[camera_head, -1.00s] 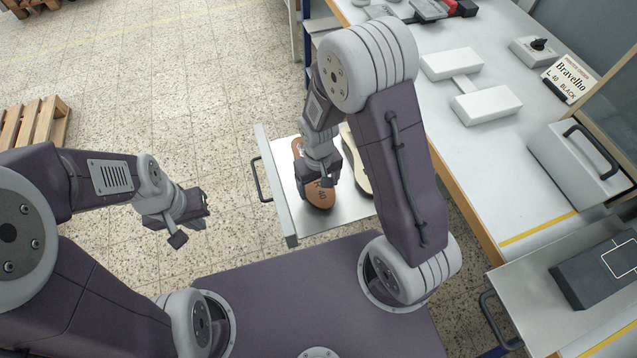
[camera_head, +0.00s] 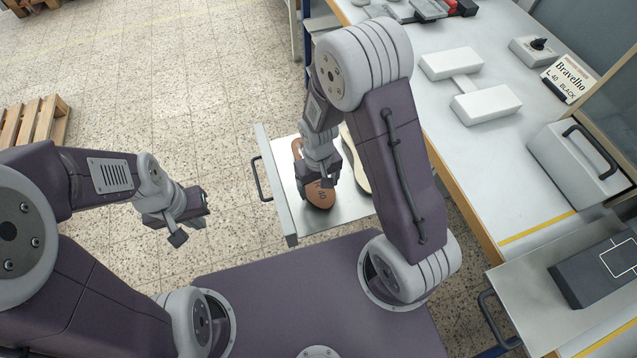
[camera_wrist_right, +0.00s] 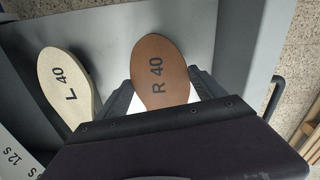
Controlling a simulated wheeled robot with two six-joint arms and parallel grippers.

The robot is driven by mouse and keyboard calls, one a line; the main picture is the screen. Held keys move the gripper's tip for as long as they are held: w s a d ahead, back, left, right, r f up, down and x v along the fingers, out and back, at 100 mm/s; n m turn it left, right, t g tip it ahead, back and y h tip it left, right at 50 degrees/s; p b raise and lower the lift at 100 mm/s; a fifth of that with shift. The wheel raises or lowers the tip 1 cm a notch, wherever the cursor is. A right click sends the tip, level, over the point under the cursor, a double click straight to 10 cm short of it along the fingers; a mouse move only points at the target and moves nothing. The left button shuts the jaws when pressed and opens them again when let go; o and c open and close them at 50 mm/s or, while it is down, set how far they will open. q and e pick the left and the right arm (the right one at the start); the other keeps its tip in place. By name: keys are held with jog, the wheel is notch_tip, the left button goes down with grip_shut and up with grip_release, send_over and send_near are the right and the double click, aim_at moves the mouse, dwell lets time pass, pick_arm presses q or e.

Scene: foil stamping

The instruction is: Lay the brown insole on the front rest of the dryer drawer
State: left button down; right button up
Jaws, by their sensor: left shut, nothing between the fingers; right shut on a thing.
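The brown insole (camera_head: 320,196), marked R 40, is over the front part of the dryer drawer (camera_head: 283,178); it also shows in the right wrist view (camera_wrist_right: 160,62). My right gripper (camera_head: 328,178) is shut on the brown insole, with a finger on each side of it in the right wrist view. A white piece shows under the insole between the fingers. Whether the insole touches it, I cannot tell. A cream insole (camera_wrist_right: 66,84), marked L 40, lies beside it in the drawer, also partly visible in the head view (camera_head: 360,170). My left gripper (camera_head: 190,222) is shut and empty, left of the drawer.
The drawer stands pulled out from the workbench (camera_head: 487,190), with its handle (camera_head: 261,178) facing left. The bench bears white blocks (camera_head: 485,103) and a Bravelho sign (camera_head: 568,80). Another drawer with a dark block (camera_head: 597,273) is at the lower right. Open floor lies left of the drawer.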

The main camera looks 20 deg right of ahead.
jog(key=shift+f, duration=0.1)
dwell(0.4)
jog(key=o, duration=1.4)
notch_tip(320, 180, up, 9)
jog(key=p, duration=0.3)
